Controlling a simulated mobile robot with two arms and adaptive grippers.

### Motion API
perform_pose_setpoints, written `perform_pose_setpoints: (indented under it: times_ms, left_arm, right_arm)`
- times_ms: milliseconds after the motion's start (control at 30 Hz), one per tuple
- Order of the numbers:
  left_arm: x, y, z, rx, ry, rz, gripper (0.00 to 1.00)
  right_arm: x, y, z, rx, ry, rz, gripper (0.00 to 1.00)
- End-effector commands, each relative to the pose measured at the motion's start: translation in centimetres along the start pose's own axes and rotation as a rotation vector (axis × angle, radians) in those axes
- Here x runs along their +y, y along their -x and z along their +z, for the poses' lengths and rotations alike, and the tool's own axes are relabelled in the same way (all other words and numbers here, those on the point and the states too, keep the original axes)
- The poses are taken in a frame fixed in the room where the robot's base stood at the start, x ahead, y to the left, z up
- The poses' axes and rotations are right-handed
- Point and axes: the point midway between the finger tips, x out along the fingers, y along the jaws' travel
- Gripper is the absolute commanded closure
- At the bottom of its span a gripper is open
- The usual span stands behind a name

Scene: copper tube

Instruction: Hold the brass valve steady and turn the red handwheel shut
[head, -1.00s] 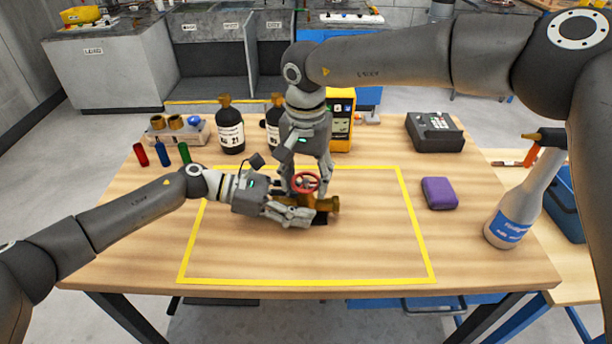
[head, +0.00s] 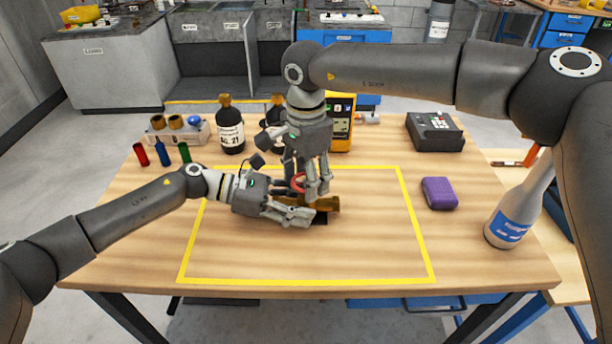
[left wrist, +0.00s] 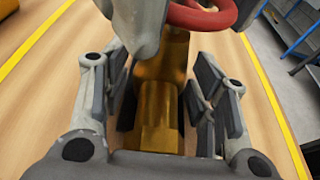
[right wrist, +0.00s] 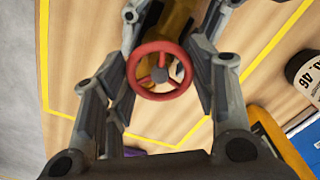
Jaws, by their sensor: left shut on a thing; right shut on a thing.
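The brass valve (head: 328,204) lies on the table inside the yellow outline. Its body also shows in the left wrist view (left wrist: 157,105). My left gripper (head: 300,215) is shut on the valve body from the left, with a finger on each side. The red handwheel (head: 298,182) is on top of the valve, partly hidden by my right gripper (head: 312,194). That gripper points down from above and is shut on the handwheel. In the right wrist view the wheel's rim (right wrist: 165,95) sits between the fingers.
Dark bottles (head: 230,128) and a yellow meter (head: 341,125) stand behind the work area. A purple block (head: 439,193) and a white bottle (head: 510,215) are on the right. The front of the outlined area is clear.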

Motion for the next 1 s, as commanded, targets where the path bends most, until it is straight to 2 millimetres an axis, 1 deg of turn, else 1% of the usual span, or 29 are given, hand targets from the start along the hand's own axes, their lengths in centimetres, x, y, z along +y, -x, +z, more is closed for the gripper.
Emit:
perform_pose_setpoints:
  times_ms: [1000]
  left_arm:
    - [-0.03,0.02,-0.13,0.002,0.002,-0.001,0.6]
  right_arm:
    - [-0.04,0.12,-0.13,0.001,-0.966,-0.004,0.71]
